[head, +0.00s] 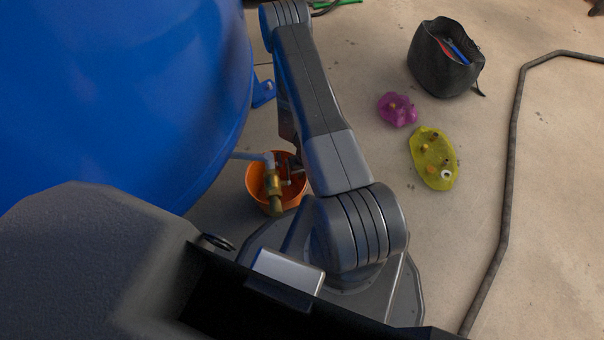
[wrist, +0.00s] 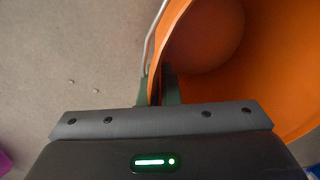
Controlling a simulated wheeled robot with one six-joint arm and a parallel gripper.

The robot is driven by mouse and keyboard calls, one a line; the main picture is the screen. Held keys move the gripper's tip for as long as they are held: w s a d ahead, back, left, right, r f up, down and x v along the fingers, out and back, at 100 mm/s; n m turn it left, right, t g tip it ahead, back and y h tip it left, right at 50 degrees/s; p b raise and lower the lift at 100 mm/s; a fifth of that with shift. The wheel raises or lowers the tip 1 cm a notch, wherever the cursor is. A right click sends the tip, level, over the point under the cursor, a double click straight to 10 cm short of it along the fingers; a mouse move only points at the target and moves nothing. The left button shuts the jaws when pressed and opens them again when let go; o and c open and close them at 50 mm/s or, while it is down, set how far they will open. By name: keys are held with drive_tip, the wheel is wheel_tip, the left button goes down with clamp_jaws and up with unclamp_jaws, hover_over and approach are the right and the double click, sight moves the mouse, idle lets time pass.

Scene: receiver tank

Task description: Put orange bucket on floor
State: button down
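The orange bucket (head: 258,195) is beside the blue tank in the head view, with the brass valve (head: 273,184) above its opening. Whether the bucket's base touches the floor is hidden.
The blue tank (head: 110,90) stands close on the left. A black tool bag (head: 440,70), a purple object (head: 397,110) and a yellow-green tray (head: 428,170) with small parts lie on the floor (head: 470,200) to the right. A dark hose (head: 511,150) runs along the right.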

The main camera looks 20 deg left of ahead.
drive_tip(key=shift+f, duration=0.15)
drive_tip(key=c, duration=1.6)
unclamp_jaws()
drive_tip(key=shift+c, duration=0.2)
wheel_tip(320, 180, up, 12)
drive_tip(key=d+p, duration=0.1)
drive_tip(key=p, duration=0.3)
drive_tip(key=shift+w, duration=0.45)
drive_tip(key=shift+o, duration=0.4)
